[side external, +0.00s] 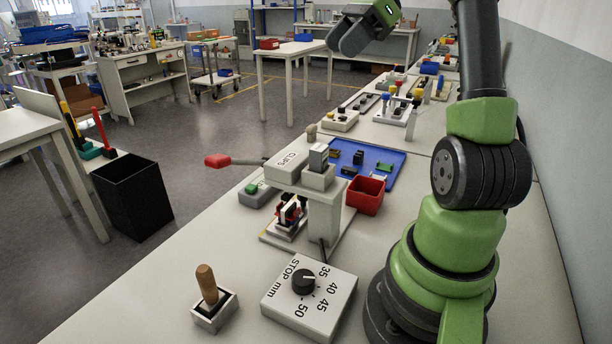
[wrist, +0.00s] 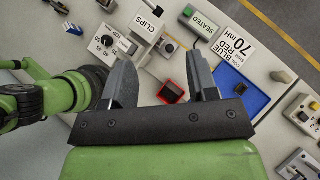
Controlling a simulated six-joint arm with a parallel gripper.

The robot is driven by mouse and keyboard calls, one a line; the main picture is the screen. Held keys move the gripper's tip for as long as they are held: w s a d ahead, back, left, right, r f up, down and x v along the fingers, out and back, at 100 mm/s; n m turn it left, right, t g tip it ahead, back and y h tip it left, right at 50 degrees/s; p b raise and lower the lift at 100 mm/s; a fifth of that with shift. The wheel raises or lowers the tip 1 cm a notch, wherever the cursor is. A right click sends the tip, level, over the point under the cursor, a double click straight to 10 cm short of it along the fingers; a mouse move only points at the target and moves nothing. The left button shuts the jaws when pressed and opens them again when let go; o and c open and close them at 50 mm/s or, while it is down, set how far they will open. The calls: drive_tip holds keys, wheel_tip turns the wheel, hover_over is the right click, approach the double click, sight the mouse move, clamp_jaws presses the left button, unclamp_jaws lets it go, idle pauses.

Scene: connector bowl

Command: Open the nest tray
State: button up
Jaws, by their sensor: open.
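The nest tray appears to be the pale plate (side external: 272,240) low under the white press (side external: 325,215). A red and black fixture (side external: 291,211) sits on it, and the press head partly covers it. I cannot tell how far the plate is slid out. My gripper (side external: 365,35) is high up at the top of the side view, well beyond and above the press, touching nothing there. In the wrist view my gripper (wrist: 163,72) has its two fingers wide apart with nothing between them. The nest plate is not clear in the wrist view.
A wooden-handled lever (side external: 207,285) and a STOP dial box (side external: 310,300) stand in front of the press. A red-knobbed handle (side external: 218,160) sticks out left. A red bin (side external: 367,196) and a blue tray (side external: 395,160) with small parts lie behind.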

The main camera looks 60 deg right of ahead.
wheel_tip(320, 180, down, 23)
drive_tip(key=x, duration=1)
drive_tip(key=shift+f, duration=0.1)
clamp_jaws()
